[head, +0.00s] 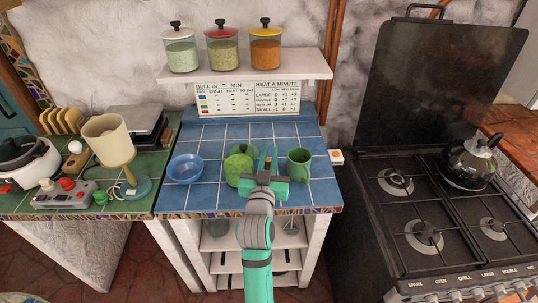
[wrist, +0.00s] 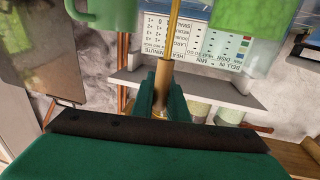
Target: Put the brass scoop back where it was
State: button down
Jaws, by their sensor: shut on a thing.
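My gripper (head: 266,177) is over the blue tiled counter (head: 212,140), between a green lidded pot (head: 238,168) and a green mug (head: 299,162). It is shut on the brass scoop. In the wrist view, which is upside down, the scoop's pale handle (wrist: 163,78) sits between the green fingers (wrist: 160,95), and its thin brass shaft (wrist: 174,25) runs out of the top of the picture. The scoop's bowl end is not visible there. In the head view the scoop is mostly hidden by my gripper.
A blue bowl (head: 185,169) is left of the pot. Above, a shelf (head: 310,66) bears three lidded jars, with a chart (head: 247,99) below. A lamp (head: 112,140) stands on the green counter at left; a stove (head: 430,205) with a kettle (head: 468,163) is at right.

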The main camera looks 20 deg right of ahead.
jog(key=c, duration=1.7)
grip_release()
jog(key=shift+a, duration=0.1)
jog(key=shift+c, duration=0.2)
jog(key=shift+w+r, duration=0.1)
jog(key=v, duration=1.2)
jog(key=s+a+f+n+y, duration=0.25)
jog(key=s+a+f, duration=0.25)
jog(key=s+f, duration=0.25)
jog(key=s+a+f+n+y, duration=0.25)
jog(key=s+a+f, duration=0.25)
jog(key=s+f, duration=0.3)
jog(key=s+a+f+y, duration=0.1)
jog(key=s+a, duration=0.1)
jog(key=s, duration=0.7)
jog(key=s+a+f+y, duration=0.1)
jog(key=s+a+f, duration=0.1)
jog(key=s, duration=0.8)
jog(key=shift+a+f+g+y, duration=0.25)
jog(key=shift+a+g+y, duration=0.15)
